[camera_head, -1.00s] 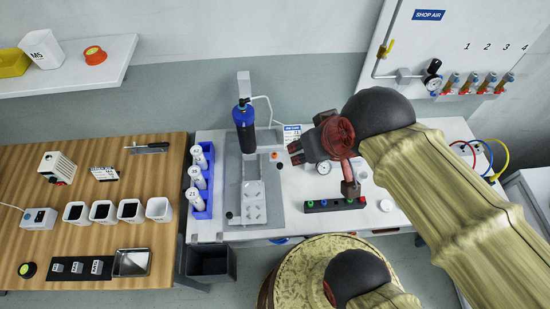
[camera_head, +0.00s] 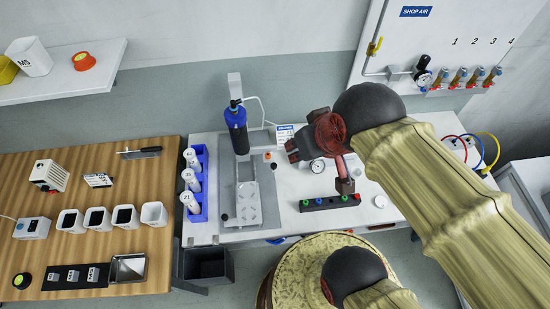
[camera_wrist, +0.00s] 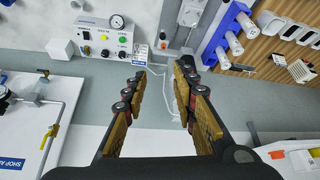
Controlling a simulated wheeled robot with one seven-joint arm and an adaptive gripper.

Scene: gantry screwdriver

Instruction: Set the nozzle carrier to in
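The gantry screwdriver, a blue upright tool (camera_head: 237,128) on a grey column, stands at the back of the white bench in the head view. Below it is a grey fixture plate (camera_head: 248,205) with several small pads. I cannot make out which part is the nozzle carrier or its position. My gripper (camera_head: 291,150) is to the right of the blue tool and apart from it. In the wrist view my gripper (camera_wrist: 159,80) is open, with nothing between its fingers. A control box with a gauge (camera_wrist: 105,37) shows beyond the fingers.
A blue rack (camera_head: 201,207) of white bottles stands left of the fixture. A black strip with coloured buttons (camera_head: 330,202) lies at the bench front. A wooden table (camera_head: 80,250) with cups is at the left. A shop air panel (camera_head: 400,45) hangs at the right.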

